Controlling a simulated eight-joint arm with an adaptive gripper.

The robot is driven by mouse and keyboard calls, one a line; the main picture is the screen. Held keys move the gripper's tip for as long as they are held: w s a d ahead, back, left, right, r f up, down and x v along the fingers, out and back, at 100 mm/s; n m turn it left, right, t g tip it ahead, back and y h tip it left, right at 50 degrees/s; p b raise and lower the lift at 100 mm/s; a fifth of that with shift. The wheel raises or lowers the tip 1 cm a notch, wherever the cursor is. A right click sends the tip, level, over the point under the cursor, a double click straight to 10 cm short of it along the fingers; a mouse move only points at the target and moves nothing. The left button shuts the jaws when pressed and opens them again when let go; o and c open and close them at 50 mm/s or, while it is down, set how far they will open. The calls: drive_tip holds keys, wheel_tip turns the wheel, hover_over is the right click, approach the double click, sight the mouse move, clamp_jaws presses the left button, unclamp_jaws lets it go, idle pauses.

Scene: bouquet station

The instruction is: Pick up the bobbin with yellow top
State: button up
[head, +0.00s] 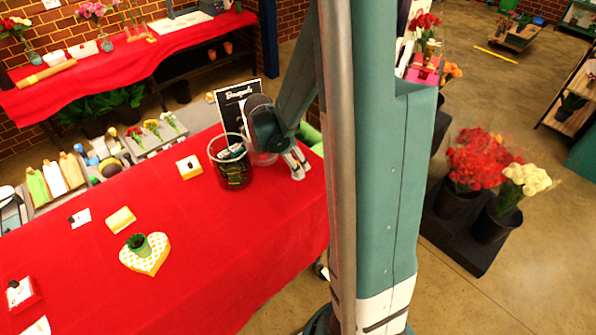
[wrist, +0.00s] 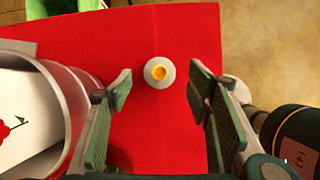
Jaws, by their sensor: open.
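The bobbin with the yellow top (wrist: 159,72) stands on the red-covered table (wrist: 185,30), seen from above in the wrist view as a grey-white round with a yellow centre. My gripper (wrist: 160,88) is open, with one finger on each side of the bobbin in that view and nothing between the pads touching it. How high the fingers are above the bobbin I cannot tell. In the head view my gripper (head: 297,163) is over the table's right part, and I cannot make out the bobbin there.
A clear round container (head: 231,162) stands just left of my gripper; its rim (wrist: 80,105) is close to the left finger in the wrist view. A black sign (head: 236,100) stands behind. A heart-shaped box (head: 146,254) and small boxes lie further left. The table's front right is clear.

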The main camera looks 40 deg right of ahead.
drive_tip(key=shift+x, duration=2.55)
drive_tip(key=shift+a, duration=0.1)
drive_tip(key=shift+c, duration=0.5)
drive_tip(key=c, duration=0.9)
